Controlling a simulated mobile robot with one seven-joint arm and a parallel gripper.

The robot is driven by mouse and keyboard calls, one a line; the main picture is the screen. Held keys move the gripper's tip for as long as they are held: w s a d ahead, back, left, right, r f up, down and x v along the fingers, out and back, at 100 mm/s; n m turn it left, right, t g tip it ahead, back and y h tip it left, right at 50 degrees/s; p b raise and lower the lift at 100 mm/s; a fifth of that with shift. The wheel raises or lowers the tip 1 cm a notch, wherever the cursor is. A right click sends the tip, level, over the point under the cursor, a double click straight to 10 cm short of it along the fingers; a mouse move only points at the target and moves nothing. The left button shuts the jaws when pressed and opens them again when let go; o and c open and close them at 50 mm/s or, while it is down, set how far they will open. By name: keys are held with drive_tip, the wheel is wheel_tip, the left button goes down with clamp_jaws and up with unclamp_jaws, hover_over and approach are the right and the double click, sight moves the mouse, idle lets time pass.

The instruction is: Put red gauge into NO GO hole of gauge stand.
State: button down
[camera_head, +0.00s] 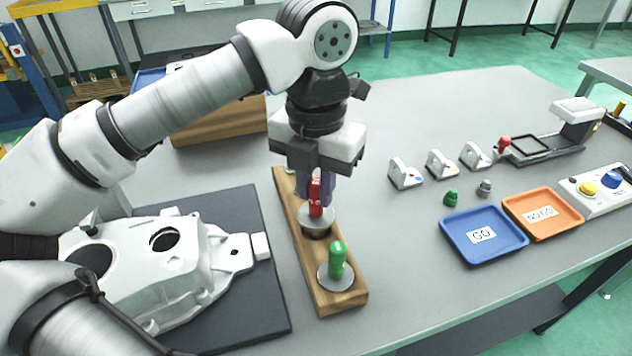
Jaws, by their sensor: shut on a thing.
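The red gauge (315,198) is upright in my gripper (314,190), which is shut on its handle. Its metal disc is just above or at a dark round hole in the wooden gauge stand (343,303); I cannot tell whether it is seated. The green gauge (337,262) stands upright in the stand's near end, its disc resting on the wood. My gripper hides the far part of the stand, and no NO GO marking can be read on it.
A white aluminium casting (150,270) lies on a dark mat (262,318) left of the stand. A blue GO tray (484,256) and an orange NO GO tray (545,228) are at the right. Several small white brackets (405,173) stand behind them. Clear table lies right of the stand.

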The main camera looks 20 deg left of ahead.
drive_tip(key=shift+f+b, duration=1.25)
drive_tip(key=shift+f, duration=0.2)
drive_tip(key=c, duration=1.2)
unclamp_jaws()
drive_tip(key=shift+r, duration=0.1)
drive_tip(key=shift+c, duration=0.2)
wheel_tip(320, 180, up, 14)
drive_tip(key=p, duration=0.9)
